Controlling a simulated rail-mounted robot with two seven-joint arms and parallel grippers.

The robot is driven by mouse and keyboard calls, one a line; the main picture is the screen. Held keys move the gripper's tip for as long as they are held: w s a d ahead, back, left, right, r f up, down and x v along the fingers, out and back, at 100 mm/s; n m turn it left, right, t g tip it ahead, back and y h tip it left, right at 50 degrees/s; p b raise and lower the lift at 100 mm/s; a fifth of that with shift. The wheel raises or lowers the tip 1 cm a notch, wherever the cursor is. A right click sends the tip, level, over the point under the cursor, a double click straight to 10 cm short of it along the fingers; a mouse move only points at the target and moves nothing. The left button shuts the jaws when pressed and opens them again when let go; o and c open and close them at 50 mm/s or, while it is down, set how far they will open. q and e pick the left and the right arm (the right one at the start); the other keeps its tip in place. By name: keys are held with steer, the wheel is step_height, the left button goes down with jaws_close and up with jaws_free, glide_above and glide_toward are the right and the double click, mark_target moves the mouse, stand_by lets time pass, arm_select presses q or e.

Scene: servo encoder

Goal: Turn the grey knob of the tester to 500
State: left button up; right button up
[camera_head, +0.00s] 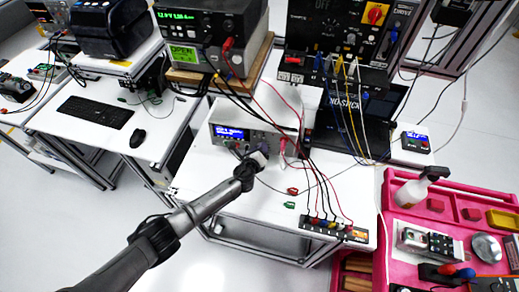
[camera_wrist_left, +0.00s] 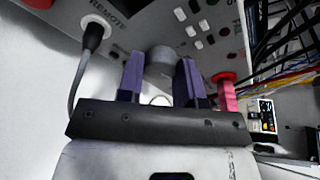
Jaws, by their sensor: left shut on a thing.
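The tester (camera_head: 225,142) is a light grey box with a lit blue display on the white bench in the head view. My left arm reaches in from the lower left, and its gripper (camera_head: 261,153) is at the tester's front panel. In the left wrist view the grey knob (camera_wrist_left: 159,60) sits between the two purple fingers of my left gripper (camera_wrist_left: 160,75), which are shut on it. In the head view the gripper hides the knob. The knob's pointer and scale cannot be read. My right gripper is not in view.
A black cable plug (camera_wrist_left: 94,36) is left of the fingers, and a pink plug (camera_wrist_left: 227,95) is close on their right. Red and black leads run to a terminal strip (camera_head: 334,232) at the bench front. A pink tray (camera_head: 455,186) stands at right.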

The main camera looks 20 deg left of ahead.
arm_select(q)
steer(key=o, duration=0.9)
steer(key=p+v, duration=0.3)
steer(key=v, duration=1.1)
steer(key=shift+w, duration=0.1)
